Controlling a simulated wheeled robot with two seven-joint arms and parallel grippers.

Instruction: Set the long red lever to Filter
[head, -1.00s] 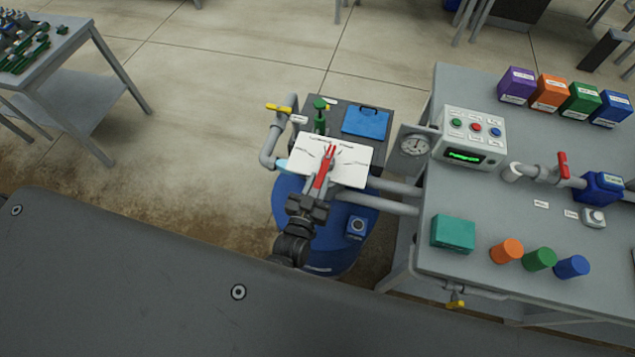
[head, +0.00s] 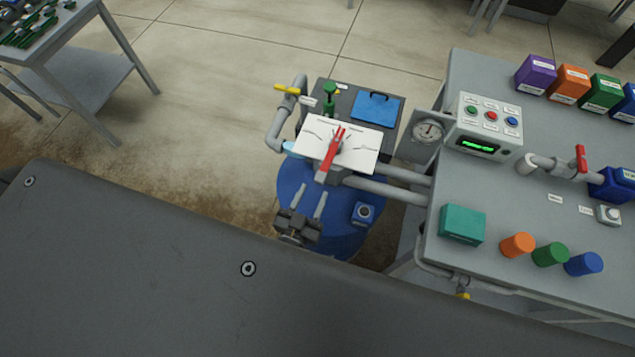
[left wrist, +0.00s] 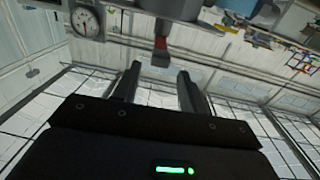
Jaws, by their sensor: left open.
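The long red lever (head: 331,156) lies across a white dial plate (head: 362,143) on top of the blue tank. Its grey grip end points toward me and a little left; the red end points up and slightly right. The plate's lettering is too small to read. My left gripper (head: 309,205) is open and empty, below the lever's near end and apart from it. In the left wrist view the two fingers (left wrist: 156,85) are spread, with the lever's red part (left wrist: 160,46) beyond them. My right gripper is not in view.
The blue tank (head: 290,188) stands left of a grey bench (head: 490,200). A gauge (head: 428,130) and pipes are at right.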

